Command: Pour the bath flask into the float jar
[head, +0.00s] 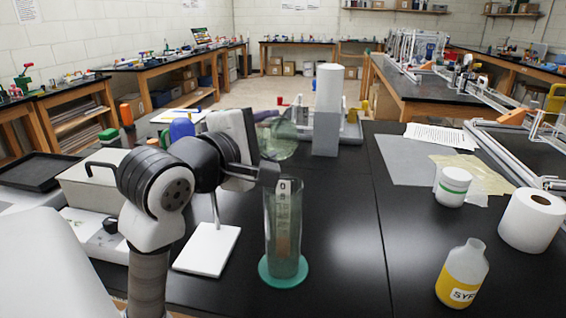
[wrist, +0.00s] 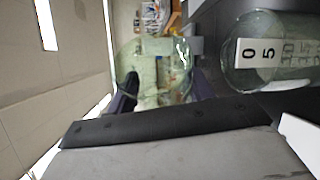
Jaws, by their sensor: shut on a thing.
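The bath flask (head: 279,138), a clear greenish glass vessel, is held up in the air at the end of my arm. In the wrist view the flask (wrist: 152,62) fills the space between the two dark fingers of my gripper (wrist: 163,92), which is shut on it. The float jar (head: 284,225) is a tall clear cylinder standing upright on a round green foot, with a numbered paper scale inside. In the head view the flask appears just above the jar's mouth. The jar (wrist: 285,58) also shows at the right of the wrist view. I see no stream; the flask's contents are unclear.
A syrup bottle (head: 463,273), a white green-banded tub (head: 453,186) and a paper roll (head: 532,219) stand on the right. A white stand base (head: 207,248) is left of the jar. The black bench (head: 345,240) right of the jar is clear.

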